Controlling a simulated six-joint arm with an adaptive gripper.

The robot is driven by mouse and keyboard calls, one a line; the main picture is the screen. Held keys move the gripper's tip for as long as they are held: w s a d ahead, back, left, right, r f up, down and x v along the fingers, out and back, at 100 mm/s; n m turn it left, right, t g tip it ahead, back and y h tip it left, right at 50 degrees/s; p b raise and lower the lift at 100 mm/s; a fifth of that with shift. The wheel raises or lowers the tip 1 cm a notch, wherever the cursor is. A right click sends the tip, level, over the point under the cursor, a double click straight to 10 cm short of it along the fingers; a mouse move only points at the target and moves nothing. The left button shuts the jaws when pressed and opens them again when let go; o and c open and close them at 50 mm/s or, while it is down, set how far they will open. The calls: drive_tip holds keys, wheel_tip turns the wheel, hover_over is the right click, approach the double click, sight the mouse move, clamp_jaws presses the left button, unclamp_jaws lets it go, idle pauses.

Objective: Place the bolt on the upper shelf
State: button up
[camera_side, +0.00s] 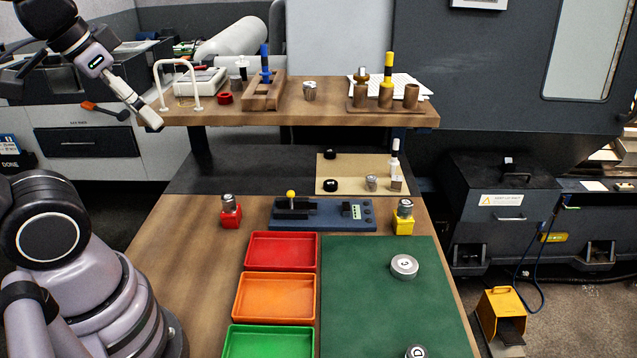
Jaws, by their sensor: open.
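My gripper (146,118) is at the upper left, by the left end of the wooden upper shelf (340,117). It slants down to the right, its jaws are open, and no object shows in it. No piece is clearly recognisable as the bolt at this size. A small metal piece (310,91) stands on the shelf. Another metal piece (229,203) is on a red block (231,218), and one (405,207) is on a yellow block (403,225) on the table below. I cannot tell whether any of them is the bolt.
The shelf also carries a white arch (177,62), a wooden rack (262,103) and a wooden holder (362,104). Below are a blue fixture (325,219), red, orange and green trays (281,236), and a green mat (375,290) with two metal discs. Bare shelf shows along the front.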

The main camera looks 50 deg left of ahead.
idle(0.3)
